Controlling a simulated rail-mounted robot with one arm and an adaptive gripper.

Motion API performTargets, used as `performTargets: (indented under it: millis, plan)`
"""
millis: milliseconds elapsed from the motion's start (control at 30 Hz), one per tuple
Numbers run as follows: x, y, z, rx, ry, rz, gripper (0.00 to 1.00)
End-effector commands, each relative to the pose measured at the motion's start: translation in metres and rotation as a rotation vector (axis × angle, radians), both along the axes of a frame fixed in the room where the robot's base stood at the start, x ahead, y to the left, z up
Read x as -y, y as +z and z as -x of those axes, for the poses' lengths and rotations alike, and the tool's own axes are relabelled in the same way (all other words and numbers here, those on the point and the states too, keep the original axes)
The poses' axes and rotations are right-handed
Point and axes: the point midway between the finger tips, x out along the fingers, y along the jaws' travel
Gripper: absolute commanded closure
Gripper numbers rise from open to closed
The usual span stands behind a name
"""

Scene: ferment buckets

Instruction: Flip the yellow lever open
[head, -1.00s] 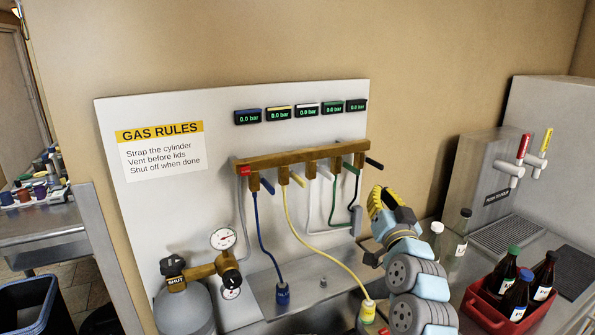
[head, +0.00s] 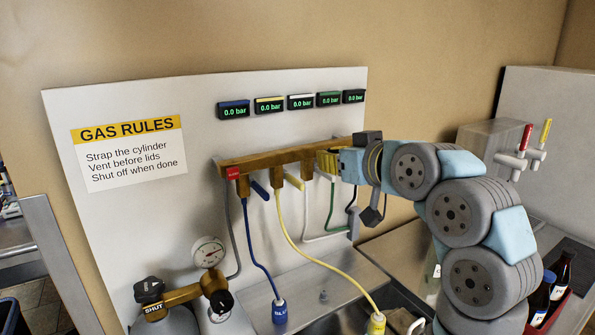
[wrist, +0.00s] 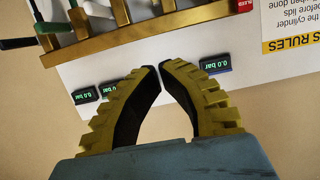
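The bar (wrist: 130,32) runs across the top of that view. I cannot make out the yellow lever there. In the head view my gripper and arm hide the right part of the bar.
The blue lever (head: 260,190) is left of the yellow one. The white lever and hose (head: 306,215) are close on the right. Pressure displays (head: 269,105) hang above, all reading 0.0 bar. A gas cylinder valve (head: 180,297) stands at lower left, a sink (head: 345,315) below.

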Motion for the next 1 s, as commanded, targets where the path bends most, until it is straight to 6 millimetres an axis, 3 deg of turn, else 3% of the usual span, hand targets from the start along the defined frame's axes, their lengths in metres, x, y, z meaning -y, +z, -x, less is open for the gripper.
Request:
performTargets:
  millis: [467,1000]
  plan:
    - [-0.004,0.000,-0.004,-0.002,0.003,0.001,1.00]
    - [-0.043,-0.018,-0.070,-0.002,0.003,0.000,1.00]
